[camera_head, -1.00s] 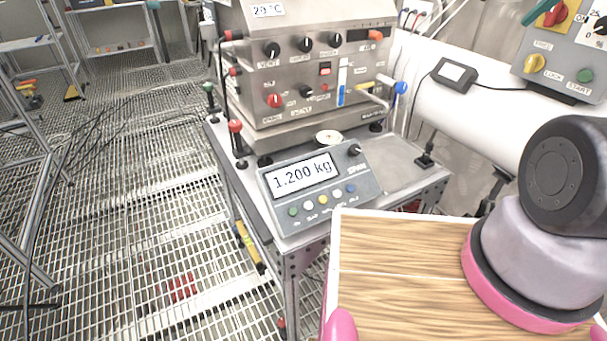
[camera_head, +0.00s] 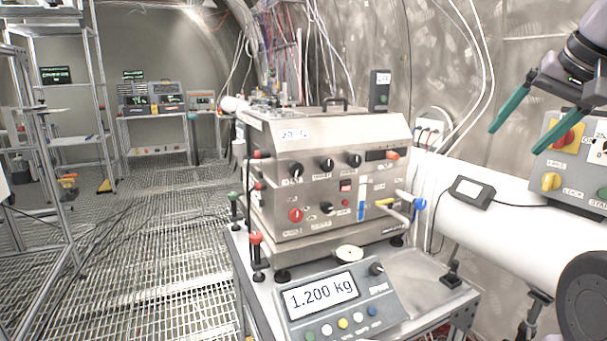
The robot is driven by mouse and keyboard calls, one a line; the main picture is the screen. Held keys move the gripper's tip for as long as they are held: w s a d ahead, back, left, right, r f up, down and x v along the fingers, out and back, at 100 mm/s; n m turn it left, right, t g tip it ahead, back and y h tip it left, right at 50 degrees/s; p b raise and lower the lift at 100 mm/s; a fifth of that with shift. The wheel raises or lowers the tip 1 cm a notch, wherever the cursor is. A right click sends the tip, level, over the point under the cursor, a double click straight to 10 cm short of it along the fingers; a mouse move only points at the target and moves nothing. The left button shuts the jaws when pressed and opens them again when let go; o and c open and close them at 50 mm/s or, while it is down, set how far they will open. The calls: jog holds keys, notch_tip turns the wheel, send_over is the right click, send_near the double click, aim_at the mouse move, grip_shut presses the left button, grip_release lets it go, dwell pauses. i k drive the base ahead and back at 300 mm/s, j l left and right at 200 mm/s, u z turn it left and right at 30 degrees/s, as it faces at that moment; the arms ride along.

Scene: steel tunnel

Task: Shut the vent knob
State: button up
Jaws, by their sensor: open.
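The steel instrument box (camera_head: 325,140) stands on the cart in the middle of the head view. Its front has a row of three black knobs, with the middle one (camera_head: 327,164) near the centre. Below them are a red knob (camera_head: 295,215) and a black knob (camera_head: 327,208). The small labels are too blurred to tell which knob is the vent knob. My gripper (camera_head: 519,141) is at the upper right, with two teal fingers spread apart and nothing between them. In the picture it is well to the right of the box's knobs and touches none of them.
A scale (camera_head: 335,300) reading 1.200 kg sits on the cart's front. A blue-tipped lever (camera_head: 418,203) sticks out at the box's right. A grey control box (camera_head: 575,165) is below my gripper, near a white pipe (camera_head: 500,232). Grated floor lies open at left.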

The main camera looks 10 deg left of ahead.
aim_at(295, 169)
jog(key=k+j, duration=0.15)
jog(key=k, duration=0.3)
jog(key=k+j, duration=0.1)
jog(key=k, duration=0.35)
jog(key=u, duration=0.05)
